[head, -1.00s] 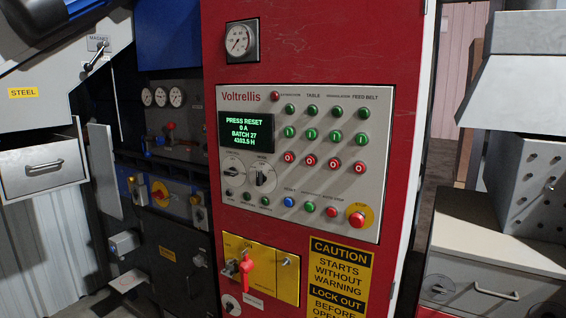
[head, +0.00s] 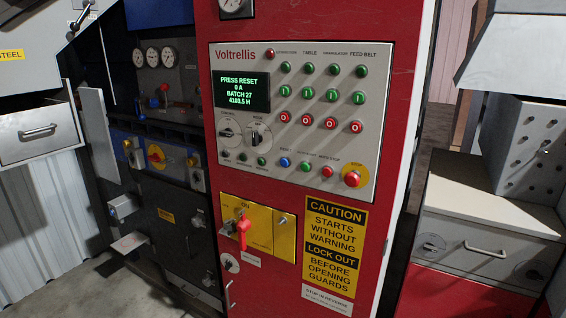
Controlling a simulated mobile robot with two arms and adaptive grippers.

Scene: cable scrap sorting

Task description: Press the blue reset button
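The blue reset button (head: 284,162) is a small round button in the lower row of the grey control panel (head: 330,75) on the red cabinet. A green button (head: 306,166) sits just to its right, and a small green one (head: 262,161) to its left. The panel's screen (head: 242,92) reads "PRESS RESET, 0 A, BATCH 27, 4103.5 H". Nothing covers the blue button. Neither of my grippers shows in the head view.
A red emergency stop (head: 352,179) on a yellow surround is at the panel's lower right. A red-handled switch (head: 243,230) sits on a yellow plate below. Grey drawer units (head: 36,133) stand left and right (head: 490,240). No obstacle shows before the panel.

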